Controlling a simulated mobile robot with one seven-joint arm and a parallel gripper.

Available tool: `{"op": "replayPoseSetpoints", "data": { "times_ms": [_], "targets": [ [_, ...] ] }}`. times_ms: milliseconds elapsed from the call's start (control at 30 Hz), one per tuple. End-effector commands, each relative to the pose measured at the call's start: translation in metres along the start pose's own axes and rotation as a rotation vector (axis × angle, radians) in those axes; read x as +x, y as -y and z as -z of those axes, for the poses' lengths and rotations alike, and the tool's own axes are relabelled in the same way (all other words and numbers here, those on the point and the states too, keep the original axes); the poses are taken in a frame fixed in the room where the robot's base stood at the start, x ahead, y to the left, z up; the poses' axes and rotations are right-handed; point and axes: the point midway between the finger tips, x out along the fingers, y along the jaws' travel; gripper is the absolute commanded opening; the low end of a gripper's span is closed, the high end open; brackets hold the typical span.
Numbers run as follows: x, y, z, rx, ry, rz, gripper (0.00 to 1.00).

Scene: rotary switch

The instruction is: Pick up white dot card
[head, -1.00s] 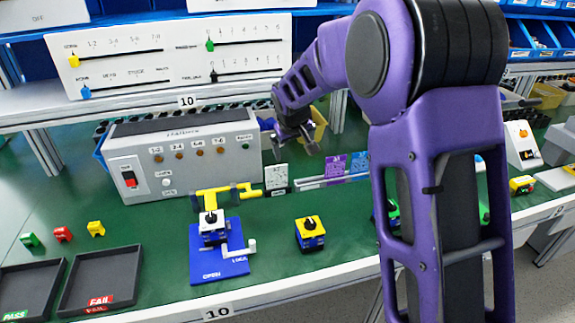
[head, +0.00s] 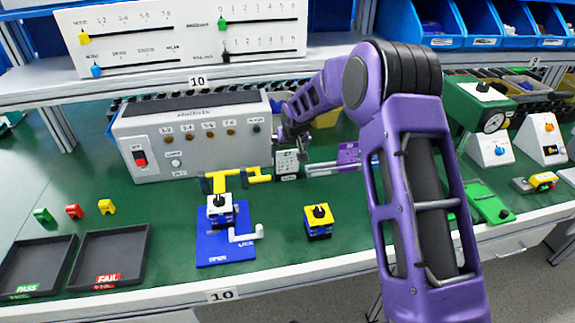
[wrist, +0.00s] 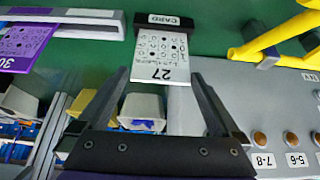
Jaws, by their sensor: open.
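The white dot card (wrist: 162,55), printed with dots and the number 27, stands in a black holder marked CARD (wrist: 164,20). In the head view the card (head: 287,163) stands upright on the green bench, right of the yellow clamp. My gripper (wrist: 160,78) is open, with one finger to each side of the card's free edge in the wrist view. I cannot tell whether the fingers touch it. In the head view my gripper (head: 291,143) is at the top of the card, partly hidden by my arm.
A grey control box (head: 190,142) stands close on the left. The yellow clamp (head: 240,177) and blue fixture (head: 226,257) are in front of it. A purple card (wrist: 24,47) in a rail is near the card. A yellow-topped block (head: 318,222) sits on the bench in front.

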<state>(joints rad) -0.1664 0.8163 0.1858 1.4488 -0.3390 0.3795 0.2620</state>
Motion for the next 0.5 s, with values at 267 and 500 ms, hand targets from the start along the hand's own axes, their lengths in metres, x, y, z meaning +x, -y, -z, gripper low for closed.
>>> {"op": "replayPoseSetpoints", "data": {
  "times_ms": [267, 500],
  "targets": [
    [0.031, 0.002, -0.004, 0.0, 0.003, 0.0, 1.0],
    [0.053, 0.001, -0.003, 0.0, 0.0, 0.0, 1.0]
  ]
}}
